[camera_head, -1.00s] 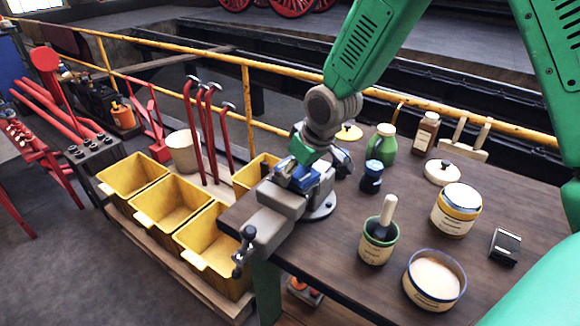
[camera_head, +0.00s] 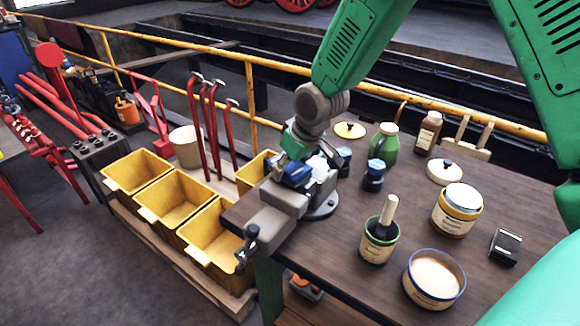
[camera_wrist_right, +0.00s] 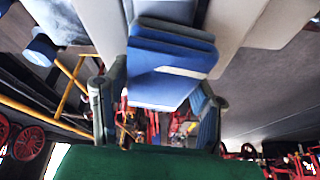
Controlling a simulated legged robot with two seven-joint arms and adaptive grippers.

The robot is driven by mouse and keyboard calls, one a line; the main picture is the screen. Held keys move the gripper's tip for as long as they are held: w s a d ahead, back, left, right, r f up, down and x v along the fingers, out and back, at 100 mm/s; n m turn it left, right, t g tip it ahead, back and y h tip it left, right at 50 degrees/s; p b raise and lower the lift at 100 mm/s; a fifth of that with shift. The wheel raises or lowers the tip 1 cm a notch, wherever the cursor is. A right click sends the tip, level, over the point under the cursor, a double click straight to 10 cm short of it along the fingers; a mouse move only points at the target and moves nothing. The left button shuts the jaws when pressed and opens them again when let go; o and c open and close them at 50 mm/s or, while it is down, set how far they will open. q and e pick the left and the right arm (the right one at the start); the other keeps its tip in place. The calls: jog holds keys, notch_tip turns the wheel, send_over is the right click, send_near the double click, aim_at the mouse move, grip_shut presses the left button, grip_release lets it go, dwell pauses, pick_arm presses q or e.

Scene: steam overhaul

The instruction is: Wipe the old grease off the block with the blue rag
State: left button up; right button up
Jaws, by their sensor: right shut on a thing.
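The blue rag (camera_head: 296,173) is at the top of the grey vise (camera_head: 268,218), which is fixed to the bench's near left corner. My right gripper (camera_head: 300,154) points down over the vise and is shut on the rag. In the right wrist view the folded rag (camera_wrist_right: 170,70) lies between the fingers of my right gripper (camera_wrist_right: 158,100). The block is hidden or cannot be told apart from the pale vise jaws, and no grease can be made out. My left gripper is not in view.
On the bench (camera_head: 335,265) stand a blue-capped jar (camera_head: 374,176), a green bottle (camera_head: 384,146), a brush pot (camera_head: 379,240), an open grease tub (camera_head: 434,279) and a yellow tin (camera_head: 457,210). Yellow bins (camera_head: 172,203) and red-handled tools (camera_head: 213,125) stand left of the vise.

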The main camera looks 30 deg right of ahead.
jog(key=shift+r+p, duration=0.6)
jog(key=p+v, duration=0.3)
jog(key=v, duration=0.1)
jog(key=w+p+v, duration=0.1)
jog(key=p+v, duration=0.1)
jog(key=shift+s+r+p, duration=0.1)
jog(key=shift+r+p, duration=0.15)
jog(key=shift+p, duration=0.05)
jog(key=shift+f, duration=0.1)
